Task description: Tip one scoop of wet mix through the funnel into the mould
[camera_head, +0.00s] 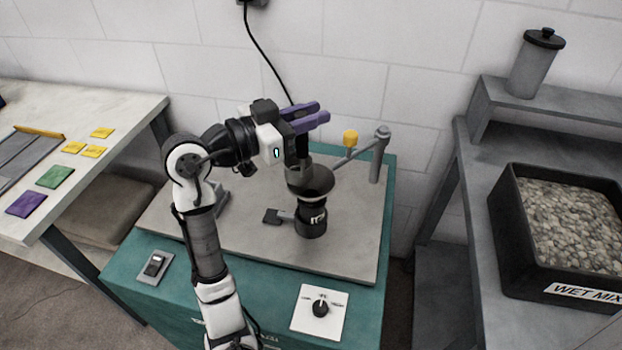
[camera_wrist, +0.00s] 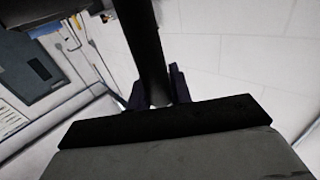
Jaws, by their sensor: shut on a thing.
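My gripper (camera_head: 320,112) has purple fingers and is above the machine. It is shut on the dark handle of a scoop (camera_head: 301,172), which hangs below the fingers. In the wrist view the dark handle (camera_wrist: 143,40) stands between the purple fingers (camera_wrist: 158,90). The scoop's grey body is at the funnel (camera_head: 318,186), overlapping its left rim. I cannot tell whether they touch or whether mix is in the scoop. The funnel sits on top of the dark mould (camera_head: 312,222), which stands upright on the grey plate. The mould's inside is hidden.
A black bin of wet mix (camera_head: 535,285) stands on the right bench. A post with a yellow-knobbed lever (camera_head: 350,139) stands close right of the funnel. A dial (camera_head: 320,308) and a switch (camera_head: 154,266) are at the front. A left table (camera_head: 100,115) holds coloured cards.

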